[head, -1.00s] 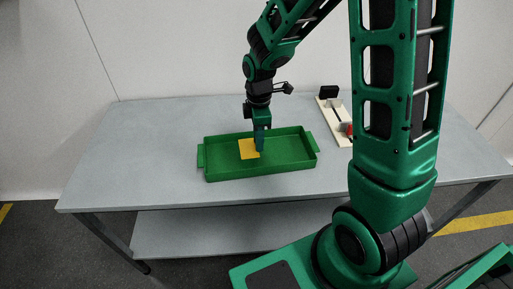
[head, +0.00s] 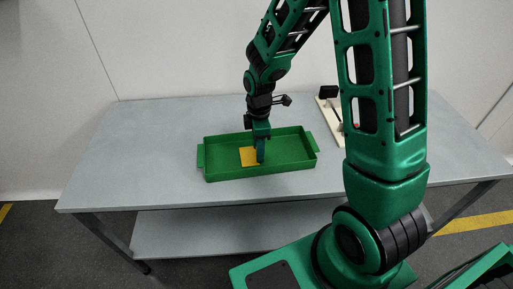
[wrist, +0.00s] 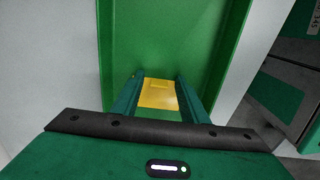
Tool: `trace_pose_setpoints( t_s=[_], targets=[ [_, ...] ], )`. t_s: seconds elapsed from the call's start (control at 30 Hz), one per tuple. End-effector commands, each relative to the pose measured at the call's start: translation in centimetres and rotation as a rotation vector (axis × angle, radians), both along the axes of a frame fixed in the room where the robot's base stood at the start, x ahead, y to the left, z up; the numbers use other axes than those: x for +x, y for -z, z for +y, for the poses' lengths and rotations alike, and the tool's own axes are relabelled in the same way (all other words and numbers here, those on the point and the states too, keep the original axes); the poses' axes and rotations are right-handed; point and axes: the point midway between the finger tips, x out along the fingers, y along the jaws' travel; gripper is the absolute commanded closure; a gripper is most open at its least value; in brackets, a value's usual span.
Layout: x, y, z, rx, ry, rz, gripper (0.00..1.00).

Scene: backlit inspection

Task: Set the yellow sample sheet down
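The yellow sample sheet (head: 248,157) is a small flat square inside the green tray (head: 213,174), left of the tray's middle. It also shows in the wrist view (wrist: 158,97), with a small raised tab on it. My gripper (head: 260,160) reaches down into the tray. In the wrist view, the two fingers of my gripper (wrist: 159,92) lie along opposite edges of the sheet, with no gap seen on either side. The sheet is low, close to the tray floor; I cannot tell whether it touches. Its right part is hidden behind a finger in the head view.
The tray has low walls around my gripper and stands on a grey table (head: 120,150). A pale rack (head: 327,108) with a black block (head: 329,92) stands at the back right, partly behind my arm. The table's left side is clear.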

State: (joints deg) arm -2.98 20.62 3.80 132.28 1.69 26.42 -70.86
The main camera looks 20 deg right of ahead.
Motion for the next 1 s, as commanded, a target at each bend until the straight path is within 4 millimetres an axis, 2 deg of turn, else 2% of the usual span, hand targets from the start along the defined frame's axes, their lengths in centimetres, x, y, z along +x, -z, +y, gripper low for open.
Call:
trace_pose_setpoints(
  t_s=[0.2, 0.33, 0.8, 1.0],
  targets=[
    [0.0, -0.1, 0.0, 0.0, -0.001, 0.0, 0.6],
    [0.1, -1.1, 0.1, 0.0, -0.001, -0.001, 0.6],
    [0.1, -9.7, 0.1, 0.0, -0.002, -0.003, 0.6],
    [0.0, -11.8, 0.1, 0.0, -0.002, -0.001, 0.6]
  ],
)
